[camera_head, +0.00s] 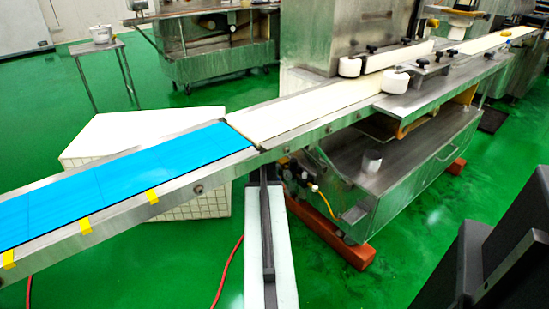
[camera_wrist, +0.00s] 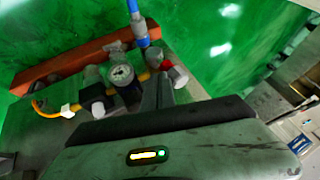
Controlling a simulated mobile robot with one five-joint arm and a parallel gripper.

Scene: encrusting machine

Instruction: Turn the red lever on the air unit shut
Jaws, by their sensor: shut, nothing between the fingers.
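The air unit (camera_wrist: 122,78) shows in the wrist view, with a round gauge, dark blocks, metal fittings and a blue hose fitting on top. A small red part, which looks like the red lever (camera_wrist: 178,73), sits at its right end by a silver fitting; its exact turn is hard to tell. My gripper (camera_wrist: 157,84) is shut and empty, its dark fingers just left of and below the red part in the picture. I cannot tell whether they touch it. In the head view the air unit is small, under the conveyor, and its lever cannot be made out.
A conveyor with a blue belt (camera_head: 110,180) and a pale belt (camera_head: 310,108) crosses above. A steel machine base (camera_head: 400,165) stands on red beams (camera_head: 335,236). A yellow hose (camera_wrist: 40,106) runs left of the unit. Green floor (camera_head: 400,275) is open in front.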

